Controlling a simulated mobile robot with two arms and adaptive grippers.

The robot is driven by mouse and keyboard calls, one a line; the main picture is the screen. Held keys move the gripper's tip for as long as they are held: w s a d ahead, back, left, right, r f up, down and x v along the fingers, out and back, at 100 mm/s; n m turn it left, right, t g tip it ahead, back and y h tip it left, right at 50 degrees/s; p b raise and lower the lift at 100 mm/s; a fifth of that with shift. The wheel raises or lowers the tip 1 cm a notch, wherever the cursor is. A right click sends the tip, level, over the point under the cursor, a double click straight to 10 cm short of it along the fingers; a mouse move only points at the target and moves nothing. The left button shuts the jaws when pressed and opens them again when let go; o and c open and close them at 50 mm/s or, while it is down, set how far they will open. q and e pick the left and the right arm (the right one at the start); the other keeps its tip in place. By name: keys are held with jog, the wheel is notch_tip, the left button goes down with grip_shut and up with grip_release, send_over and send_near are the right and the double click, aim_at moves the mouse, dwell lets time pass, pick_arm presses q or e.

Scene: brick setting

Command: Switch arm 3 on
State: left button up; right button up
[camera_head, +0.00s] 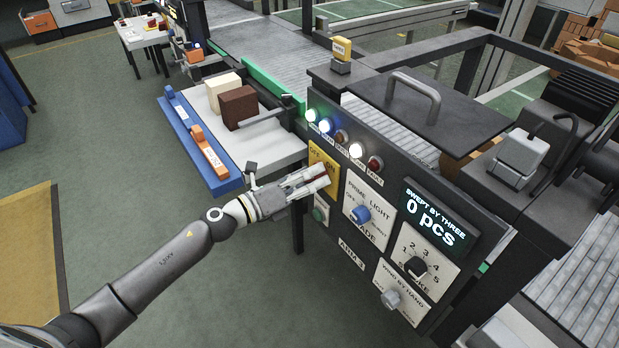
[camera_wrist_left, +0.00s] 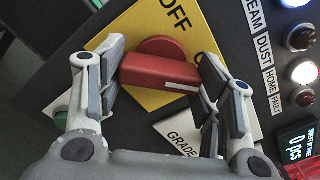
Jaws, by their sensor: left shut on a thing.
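The yellow switch plate (camera_head: 317,158) marked OFF and ON is on the dark panel labelled ARM 3 (camera_head: 352,254). Its red rotary handle (camera_wrist_left: 160,72) lies across the wrist view, with a white mark near its right end pointing to the right. My left gripper (camera_head: 316,180) is at the plate and shut on the red handle. In the left wrist view its two fingers (camera_wrist_left: 160,85) stand on either end of the handle. In the head view the gripper hides most of the handle. My right gripper is not in view.
A row of lamps sits above the plate; the blue lamp (camera_head: 326,126) and white lamp (camera_head: 356,150) are lit, the red lamp (camera_head: 375,164) looks dark. Nearby are a blue knob (camera_head: 361,214), a green button (camera_head: 319,213), a black dial (camera_head: 415,267) and a display (camera_head: 435,218) reading 0 pcs.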

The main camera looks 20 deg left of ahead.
pick_arm(q)
jog(key=o, duration=1)
jog(key=v, duration=1.2)
jog(key=shift+a, duration=0.1)
jog(key=shift+f, duration=0.1)
